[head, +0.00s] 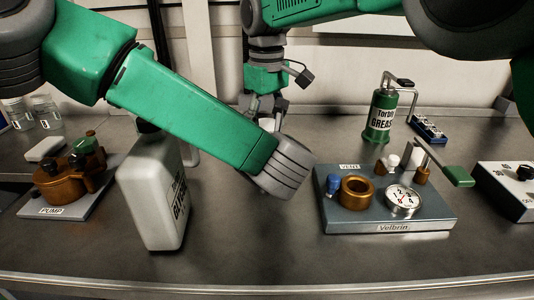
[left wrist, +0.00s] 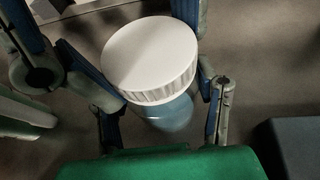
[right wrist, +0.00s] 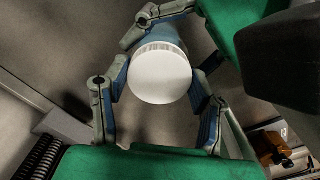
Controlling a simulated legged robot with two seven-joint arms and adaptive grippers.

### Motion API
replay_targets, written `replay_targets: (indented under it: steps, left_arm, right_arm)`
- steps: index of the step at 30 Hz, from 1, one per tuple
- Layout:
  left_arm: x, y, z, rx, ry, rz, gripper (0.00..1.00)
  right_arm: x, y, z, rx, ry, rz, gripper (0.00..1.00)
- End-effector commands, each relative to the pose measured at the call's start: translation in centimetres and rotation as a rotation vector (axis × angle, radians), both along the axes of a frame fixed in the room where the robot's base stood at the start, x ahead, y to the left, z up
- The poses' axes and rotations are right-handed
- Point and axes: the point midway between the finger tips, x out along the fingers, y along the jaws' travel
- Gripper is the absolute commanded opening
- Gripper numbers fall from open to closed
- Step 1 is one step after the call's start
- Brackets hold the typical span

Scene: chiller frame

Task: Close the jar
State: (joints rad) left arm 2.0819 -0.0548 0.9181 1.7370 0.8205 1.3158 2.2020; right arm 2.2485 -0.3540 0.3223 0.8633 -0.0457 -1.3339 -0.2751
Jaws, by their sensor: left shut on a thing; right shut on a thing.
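The jar has a wide white lid with a ridged rim. In the left wrist view the lid (left wrist: 150,50) sits over the clear bluish jar body (left wrist: 168,115), and my left gripper (left wrist: 165,108) has its fingers on both sides, shut on the jar below the lid. In the right wrist view the lid (right wrist: 160,76) faces the camera between the fingers of my right gripper (right wrist: 160,85), shut beside its rim. Whether the lid is seated or threaded cannot be told. In the head view my left wrist hides most of the jar; a bit of white (head: 268,124) shows behind it.
A white bottle (head: 152,195) stands close under my left forearm. A pump board (head: 60,200) is at left. A gauge board (head: 385,225) with a green-handled lever is at right, a green grease can (head: 382,115) behind it. The front middle of the bench is clear.

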Motion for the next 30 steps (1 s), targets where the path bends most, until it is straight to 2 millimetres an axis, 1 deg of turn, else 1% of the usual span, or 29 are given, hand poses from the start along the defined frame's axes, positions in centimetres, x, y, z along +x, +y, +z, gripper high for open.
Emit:
replay_targets:
  steps: [1,2,3,4,12,14,21,25,30]
  left_arm:
    - [-0.3,-0.5,-0.2,0.0,0.005,-0.013,0.0]
    - [-0.3,-0.5,-0.2,0.0,0.005,-0.014,0.0]
    - [-0.3,-0.5,-0.2,0.0,0.005,-0.013,0.0]
    - [-0.3,-0.5,-0.2,0.0,0.005,-0.013,0.0]
    - [-0.2,-0.2,-0.2,0.0,0.004,-0.007,0.0]
    - [-0.2,-0.2,-0.2,0.0,0.004,-0.006,0.0]
    - [-0.1,-0.1,-0.2,0.0,0.004,-0.004,0.0]
    - [-0.1,-0.1,-0.2,0.0,0.004,-0.004,0.0]
    - [-0.1,-0.1,-0.1,0.001,0.003,-0.003,0.0]
  right_arm:
    - [0.1,0.3,0.1,0.008,-0.007,0.003,0.16]
    - [0.1,0.3,0.1,0.008,-0.007,0.003,0.16]
    - [0.1,0.3,0.1,0.008,-0.007,0.003,0.65]
    - [0.1,0.3,0.1,0.008,-0.007,0.004,0.71]
    - [0.1,0.1,0.2,0.005,-0.005,0.004,0.71]
    - [0.1,0.1,0.7,0.005,-0.006,0.004,0.71]
    - [0.1,0.1,3.8,0.004,-0.006,0.004,0.71]
    - [0.1,0.1,4.5,0.003,-0.003,0.004,0.71]
    - [0.1,0.1,4.6,0.002,-0.002,0.004,0.71]
